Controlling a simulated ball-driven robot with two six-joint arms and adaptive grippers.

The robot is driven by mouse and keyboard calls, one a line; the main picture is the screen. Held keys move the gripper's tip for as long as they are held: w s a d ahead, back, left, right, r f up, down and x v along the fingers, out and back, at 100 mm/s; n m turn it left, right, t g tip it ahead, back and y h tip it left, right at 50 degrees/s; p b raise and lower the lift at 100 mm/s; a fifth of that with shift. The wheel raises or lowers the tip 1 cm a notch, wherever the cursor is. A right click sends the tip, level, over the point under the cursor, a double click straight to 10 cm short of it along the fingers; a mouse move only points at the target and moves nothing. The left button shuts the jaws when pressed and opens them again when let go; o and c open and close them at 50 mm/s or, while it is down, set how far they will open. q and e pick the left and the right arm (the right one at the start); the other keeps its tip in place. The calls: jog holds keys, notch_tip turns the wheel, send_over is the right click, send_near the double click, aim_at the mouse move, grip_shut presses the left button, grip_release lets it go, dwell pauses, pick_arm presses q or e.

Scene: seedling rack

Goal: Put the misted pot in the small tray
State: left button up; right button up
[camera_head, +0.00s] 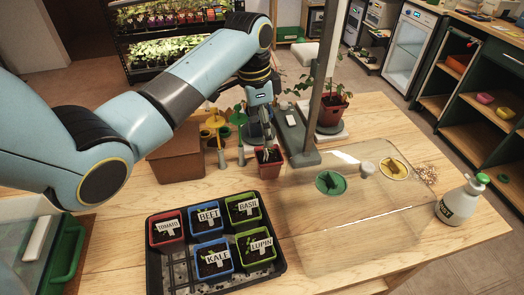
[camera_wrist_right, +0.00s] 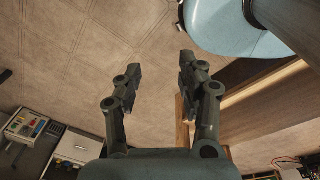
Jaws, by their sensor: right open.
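A small red-brown pot (camera_head: 270,170) with a seedling stands on the wooden table. My left gripper (camera_head: 267,146) points down over it with its fingers at the rim; I cannot tell whether they grip it. A black tray (camera_head: 153,272) in front holds several labelled pots: the tomato pot (camera_head: 167,238), beet pot (camera_head: 208,228), basil pot (camera_head: 244,218), kale pot (camera_head: 215,266) and lupin pot (camera_head: 255,255). Its front left part is bare of pots. No pot looks plainly misted. My right gripper (camera_wrist_right: 160,76) is open and empty over the floor in the right wrist view.
A clear sheet (camera_head: 320,225) carries a green disc (camera_head: 330,183) and a yellow disc (camera_head: 394,169). A spray bottle (camera_head: 460,203) stands at the right. A grey post (camera_head: 318,100) and a larger potted plant (camera_head: 332,108) stand behind; a brown box (camera_head: 175,160) is at the left.

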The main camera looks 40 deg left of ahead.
pick_arm(q)
send_over(269, 157)
jog(key=f, duration=0.4)
jog(key=shift+s+a+f, duration=0.2)
jog(key=shift+s+f, duration=0.1)
jog(key=shift+f, duration=0.6)
jog(key=f, duration=0.3)
jog(key=f+b, duration=0.1)
jog(key=shift+w+d+f, duration=0.15)
jog(key=shift+w+f, duration=0.1)
jog(key=shift+f, duration=0.15)
pick_arm(e)
jog(key=shift+w+d+f, duration=0.35)
jog(key=shift+w+f, duration=0.1)
jog(key=shift+w, duration=0.05)
pick_arm(q)
jog(key=c, duration=1)
jog(key=shift+c, duration=0.7)
pick_arm(e)
jog(key=shift+a, duration=0.2)
pick_arm(q)
jog(key=shift+r, duration=0.15)
